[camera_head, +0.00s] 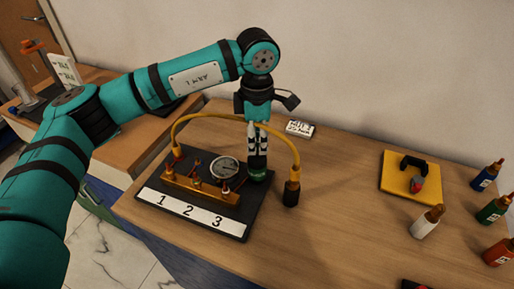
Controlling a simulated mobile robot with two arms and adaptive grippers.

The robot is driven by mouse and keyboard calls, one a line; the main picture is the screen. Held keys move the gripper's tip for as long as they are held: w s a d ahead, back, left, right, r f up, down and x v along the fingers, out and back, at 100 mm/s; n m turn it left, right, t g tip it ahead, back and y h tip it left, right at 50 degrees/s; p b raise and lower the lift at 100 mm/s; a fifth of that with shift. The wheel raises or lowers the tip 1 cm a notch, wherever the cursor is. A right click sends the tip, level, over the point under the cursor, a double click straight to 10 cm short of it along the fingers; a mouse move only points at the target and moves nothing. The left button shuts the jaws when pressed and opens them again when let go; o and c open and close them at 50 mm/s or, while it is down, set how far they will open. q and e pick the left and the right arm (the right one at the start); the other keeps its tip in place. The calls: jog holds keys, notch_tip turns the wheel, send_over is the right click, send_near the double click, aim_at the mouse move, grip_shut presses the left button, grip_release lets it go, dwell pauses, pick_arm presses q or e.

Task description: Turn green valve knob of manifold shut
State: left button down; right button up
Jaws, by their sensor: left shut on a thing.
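The brass manifold (200,190) stands on a black board with a white strip marked 1, 2, 3 (190,213). A round gauge (224,167) sits on top of it. A green knob (258,175) is at the right rear of the board. My left gripper (258,163) points down from above and is shut on the green knob, its fingers hiding most of it. The knob's turn position cannot be made out. My right gripper does not show.
A yellow hose (290,141) arches over the manifold and ends in a dark fitting (291,193) standing right of the board. The table between is clear.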

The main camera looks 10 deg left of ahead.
aim_at(257, 142)
pick_arm(q)
jog(key=shift+m+b, duration=1)
jog(key=shift+m, duration=0.4)
jog(key=shift+r, duration=0.1)
jog(key=c, duration=0.9)
grip_release()
jog(key=shift+c, duration=0.2)
notch_tip(257, 142, up, 12)
